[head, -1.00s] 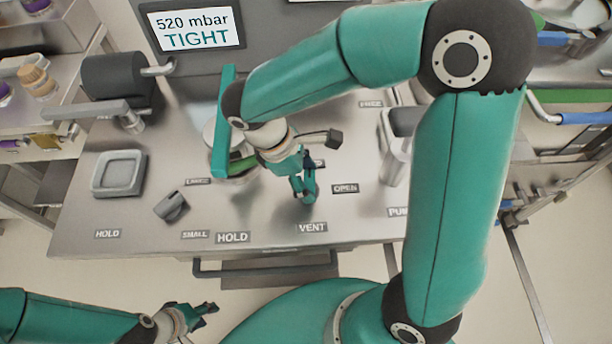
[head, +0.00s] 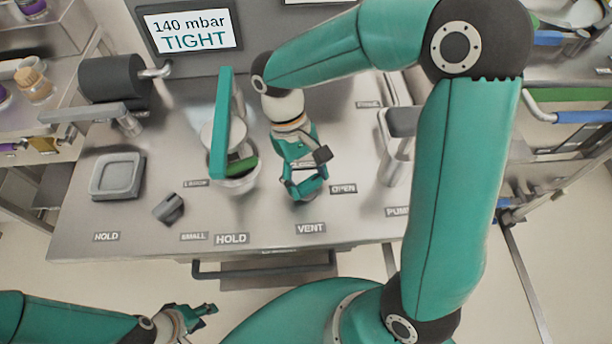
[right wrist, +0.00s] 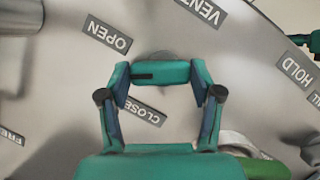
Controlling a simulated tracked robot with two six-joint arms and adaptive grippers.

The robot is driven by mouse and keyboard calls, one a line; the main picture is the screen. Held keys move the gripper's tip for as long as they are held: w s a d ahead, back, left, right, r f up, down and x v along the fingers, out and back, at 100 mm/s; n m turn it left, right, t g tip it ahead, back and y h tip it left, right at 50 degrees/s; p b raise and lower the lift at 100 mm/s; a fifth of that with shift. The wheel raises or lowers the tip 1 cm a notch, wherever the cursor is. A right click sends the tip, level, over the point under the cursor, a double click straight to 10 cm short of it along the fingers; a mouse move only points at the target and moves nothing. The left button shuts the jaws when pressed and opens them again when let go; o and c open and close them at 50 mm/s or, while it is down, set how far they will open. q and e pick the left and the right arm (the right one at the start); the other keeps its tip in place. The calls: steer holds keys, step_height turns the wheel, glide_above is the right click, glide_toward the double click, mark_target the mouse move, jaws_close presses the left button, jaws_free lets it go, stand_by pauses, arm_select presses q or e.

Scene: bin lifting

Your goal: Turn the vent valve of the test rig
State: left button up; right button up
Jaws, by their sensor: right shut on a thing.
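My right gripper (head: 305,192) points down at the bench behind the VENT label (head: 311,228), beside the OPEN label (head: 343,189). The display (head: 193,30) reads 140 mbar, TIGHT. My left gripper (head: 205,312) is low at the left, off the bench; its jaw state is unclear.
Left of my right gripper stands a pale round vessel (head: 243,184) with a tall teal bar (head: 222,125). A square grey tray (head: 117,176) and a small dark block (head: 169,208) sit further left. A grey post (head: 395,160) stands to the right.

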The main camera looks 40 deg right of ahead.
steer(key=m+y, duration=0.1)
steer(key=m, duration=0.2)
steer(key=m+y, duration=0.1)
steer(key=m, duration=0.2)
steer(key=shift+d+t, duration=0.15)
steer(key=shift+t, duration=0.25)
steer(key=shift+m, duration=0.4)
steer(key=o, duration=1.1)
steer(key=shift+o, duration=0.2)
steer(key=shift+s, duration=0.1)
steer(key=v, duration=1.2)
steer(key=shift+d+f, duration=0.15)
